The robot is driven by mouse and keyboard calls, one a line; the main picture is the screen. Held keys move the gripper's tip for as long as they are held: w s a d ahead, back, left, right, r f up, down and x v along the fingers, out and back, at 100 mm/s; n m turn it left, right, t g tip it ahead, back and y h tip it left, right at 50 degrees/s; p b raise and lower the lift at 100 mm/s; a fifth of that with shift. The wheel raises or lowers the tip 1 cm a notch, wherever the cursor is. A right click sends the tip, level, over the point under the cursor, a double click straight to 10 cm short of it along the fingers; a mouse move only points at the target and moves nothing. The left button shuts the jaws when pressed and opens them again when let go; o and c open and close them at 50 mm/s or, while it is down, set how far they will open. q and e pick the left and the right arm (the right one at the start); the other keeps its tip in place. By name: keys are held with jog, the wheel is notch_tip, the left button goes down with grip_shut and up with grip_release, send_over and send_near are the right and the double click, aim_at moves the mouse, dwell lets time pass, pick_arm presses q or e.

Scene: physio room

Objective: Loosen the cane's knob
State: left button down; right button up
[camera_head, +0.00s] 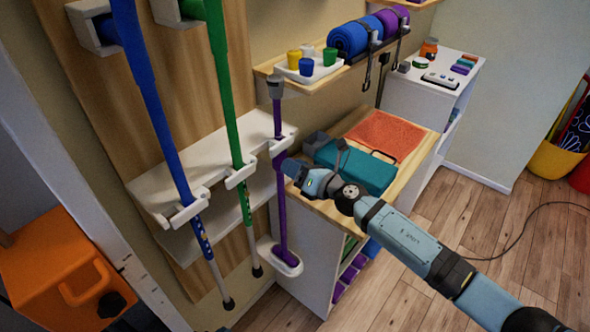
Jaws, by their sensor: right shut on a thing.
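A purple cane (279,210) stands upright in a white wall holder, its grey top (275,88) up near the shelf and its foot in a white cup-like base (280,258). My right gripper (291,168) reaches in from the lower right and is shut at the cane's shaft, about halfway up. The cane's knob is hidden by the gripper, which appears to be shut on it. My left gripper is not in view.
A blue pole (158,115) and a green pole (228,100) stand in white clips (189,212) to the left. A teal case (355,168) and orange towel (384,135) lie on the wooden top behind my gripper. A shelf with a white cup tray (309,73) is above.

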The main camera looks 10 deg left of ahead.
jog(key=shift+n, duration=0.8)
jog(key=o, duration=0.9)
jog(key=v, duration=1.3)
jog(key=shift+s+d, duration=0.25)
jog(key=shift+d, duration=0.05)
